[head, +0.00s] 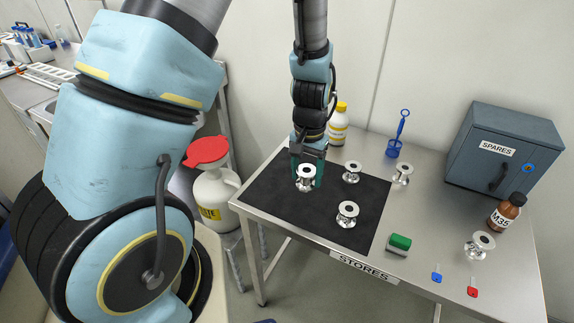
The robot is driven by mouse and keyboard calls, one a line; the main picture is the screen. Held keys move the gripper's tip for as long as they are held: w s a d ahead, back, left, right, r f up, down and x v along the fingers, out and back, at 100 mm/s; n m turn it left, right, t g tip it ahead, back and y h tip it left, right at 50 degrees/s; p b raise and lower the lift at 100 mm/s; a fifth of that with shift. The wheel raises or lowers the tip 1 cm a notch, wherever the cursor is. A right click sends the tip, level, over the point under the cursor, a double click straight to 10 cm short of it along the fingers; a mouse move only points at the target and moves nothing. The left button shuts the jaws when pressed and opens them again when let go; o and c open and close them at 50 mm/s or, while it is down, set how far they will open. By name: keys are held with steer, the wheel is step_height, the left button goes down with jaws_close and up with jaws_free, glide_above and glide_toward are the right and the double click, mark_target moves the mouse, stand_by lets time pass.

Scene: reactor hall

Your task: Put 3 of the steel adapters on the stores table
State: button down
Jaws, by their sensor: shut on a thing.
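My gripper (307,174) is shut on a steel adapter (305,184), a shiny flanged spool held upright over the left part of the black mat. I cannot tell whether its base touches the mat. The mat (285,212) lies on the steel stores table (420,200), whose front edge reads STORES. Two more steel adapters stand upright on the mat, one toward the back (351,172) and one toward the front (347,214). Another adapter (403,174) stands on bare steel just right of the mat, and one (479,246) stands at the table's front right.
A blue SPARES cabinet (504,150) and a brown bottle (506,211) are at the right. A green-topped block (400,242), a blue tag (437,273) and a red tag (472,287) lie in front. A yellow-capped bottle (338,125) and blue brush holder (394,148) stand behind.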

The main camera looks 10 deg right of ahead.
steer(key=shift+d+f+b, duration=0.1)
steer(key=shift+f+b, duration=2.65)
steer(key=shift+f, duration=0.65)
steer(key=shift+f+b, duration=0.35)
steer(key=shift+f, duration=0.1)
jaws_free()
steer(key=shift+r, duration=0.1)
